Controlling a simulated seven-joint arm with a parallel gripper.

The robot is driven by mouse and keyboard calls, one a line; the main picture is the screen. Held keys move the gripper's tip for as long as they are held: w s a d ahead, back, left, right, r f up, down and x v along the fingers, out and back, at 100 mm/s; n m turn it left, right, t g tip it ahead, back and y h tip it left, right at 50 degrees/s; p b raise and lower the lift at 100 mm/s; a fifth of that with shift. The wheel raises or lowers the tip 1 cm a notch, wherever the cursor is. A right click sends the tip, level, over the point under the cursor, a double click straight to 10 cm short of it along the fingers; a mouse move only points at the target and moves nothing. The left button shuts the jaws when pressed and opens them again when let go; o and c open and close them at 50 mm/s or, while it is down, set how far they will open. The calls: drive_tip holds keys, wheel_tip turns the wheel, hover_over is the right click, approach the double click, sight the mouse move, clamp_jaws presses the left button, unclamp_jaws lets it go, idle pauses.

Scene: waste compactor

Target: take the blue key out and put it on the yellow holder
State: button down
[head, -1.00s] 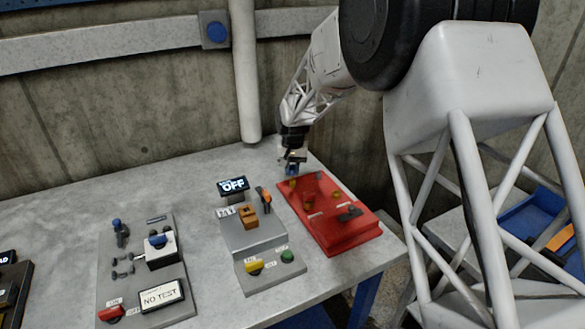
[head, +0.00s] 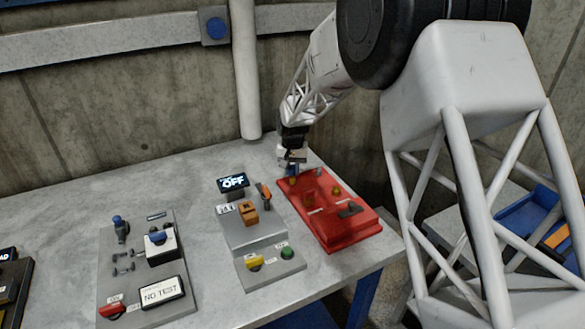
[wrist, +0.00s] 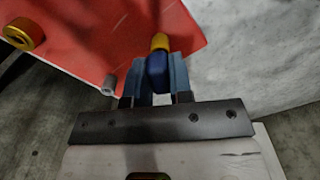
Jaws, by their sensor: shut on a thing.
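My gripper (wrist: 157,82) is shut on the blue key (wrist: 156,66), which sits between its fingers. In the head view my gripper (head: 293,164) is at the far left corner of the red panel (head: 345,234). A yellow cylindrical piece (wrist: 160,42) is in line with the blue key's far end in the wrist view, touching it or very close; it looks like the yellow holder. Whether the key is seated on it cannot be told. In the head view the key is small and partly hidden by the gripper.
A second yellow ring-shaped piece (wrist: 24,33) and a grey peg (wrist: 109,84) are on the red panel. Bare table lies behind.

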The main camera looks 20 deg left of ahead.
drive_tip(key=shift+f, duration=0.65)
idle(1.0)
drive_tip(key=c, duration=0.9)
unclamp_jaws()
drive_tip(key=shift+c, duration=0.2)
drive_tip(key=shift+c, duration=0.4)
drive_tip(key=shift+r, duration=0.2)
drive_tip(key=shift+r, duration=3.35)
